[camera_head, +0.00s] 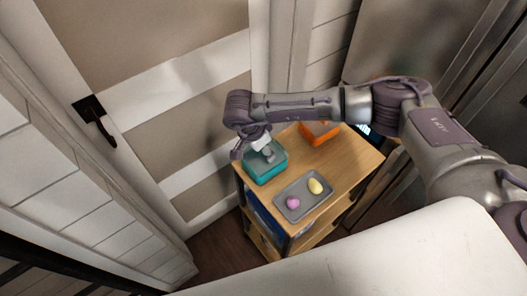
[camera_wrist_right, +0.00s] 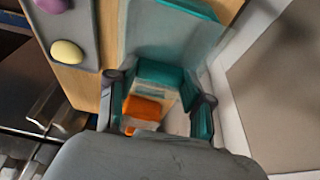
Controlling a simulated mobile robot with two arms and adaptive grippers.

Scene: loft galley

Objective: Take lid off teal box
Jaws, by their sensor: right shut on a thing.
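The teal box (camera_head: 265,171) stands at the back left corner of a small wooden-topped cart. Its paler top, the lid (camera_head: 275,155), appears to be on it. My right gripper (camera_head: 264,149) reaches down from above onto the lid, its fingers partly hidden by my wrist. In the right wrist view my gripper (camera_wrist_right: 160,90) is shut on the lid, with teal parts between and beside the fingers. The exact grip and any gap between lid and box cannot be made out. My left gripper is not in view.
The wooden cart top (camera_head: 345,170) also carries an orange box (camera_head: 319,132) and a grey tray (camera_head: 285,207) with a yellow egg-shaped item (camera_head: 316,186) and a pink-purple one (camera_head: 293,202). A door (camera_head: 185,110) stands close behind the cart. A white surface (camera_head: 350,265) is in front.

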